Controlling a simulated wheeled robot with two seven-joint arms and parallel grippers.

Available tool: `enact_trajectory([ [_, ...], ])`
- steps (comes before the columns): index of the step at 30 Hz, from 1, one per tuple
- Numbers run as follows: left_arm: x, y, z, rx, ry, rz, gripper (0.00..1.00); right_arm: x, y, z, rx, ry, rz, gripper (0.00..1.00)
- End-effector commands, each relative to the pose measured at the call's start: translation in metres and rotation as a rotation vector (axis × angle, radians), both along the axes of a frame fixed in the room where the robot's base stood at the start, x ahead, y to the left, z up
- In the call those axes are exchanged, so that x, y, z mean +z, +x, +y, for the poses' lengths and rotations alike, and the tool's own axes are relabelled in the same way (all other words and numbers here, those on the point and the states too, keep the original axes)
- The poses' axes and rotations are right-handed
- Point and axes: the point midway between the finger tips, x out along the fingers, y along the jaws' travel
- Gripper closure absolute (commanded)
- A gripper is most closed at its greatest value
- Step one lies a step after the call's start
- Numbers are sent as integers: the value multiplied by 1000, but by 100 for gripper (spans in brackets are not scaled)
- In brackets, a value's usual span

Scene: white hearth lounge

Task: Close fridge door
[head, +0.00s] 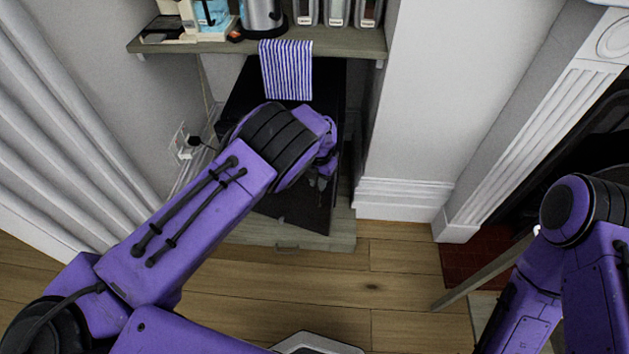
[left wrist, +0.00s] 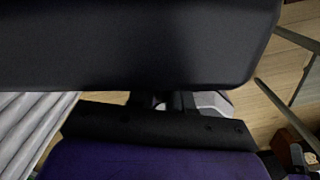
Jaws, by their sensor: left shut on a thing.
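The small black fridge (head: 338,112) stands in the alcove under the wooden shelf, largely hidden by my left arm. Its dark front panel, which I take to be the fridge door (head: 304,212), shows below my left wrist; how far it stands open is unclear. My left gripper (head: 318,182) is at the right part of this panel, shut on the fridge door, with its fingertips hard to make out. In the left wrist view a large dark surface fills the top, too close to identify. My right arm shows at the right, but its gripper is out of view.
A striped towel (head: 287,70) hangs from the shelf (head: 350,46), which holds a kettle (head: 262,18) and canisters (head: 336,12). White curtains (head: 75,110) stand left and a white fireplace surround (head: 530,130) right.

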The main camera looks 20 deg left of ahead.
Motion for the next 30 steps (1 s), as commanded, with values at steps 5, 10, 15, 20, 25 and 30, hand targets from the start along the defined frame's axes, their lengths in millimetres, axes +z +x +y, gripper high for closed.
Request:
enact_trajectory([
  [5,-1,-1,-4,-4,-6,0,74,0,0,0,0,0,0,100],
  [10,0,0,-1,1,-2,0,60,0,0,0,0,0,0,100],
  [15,1,0,2,5,1,0,60,1,0,0,0,0,0,100],
  [20,17,0,2,6,0,-2,60,12,0,0,0,0,0,100],
  [25,52,-1,2,5,0,-1,60,44,0,0,0,0,0,100],
  [30,89,-2,0,2,0,-1,60,83,0,0,0,0,0,100],
])
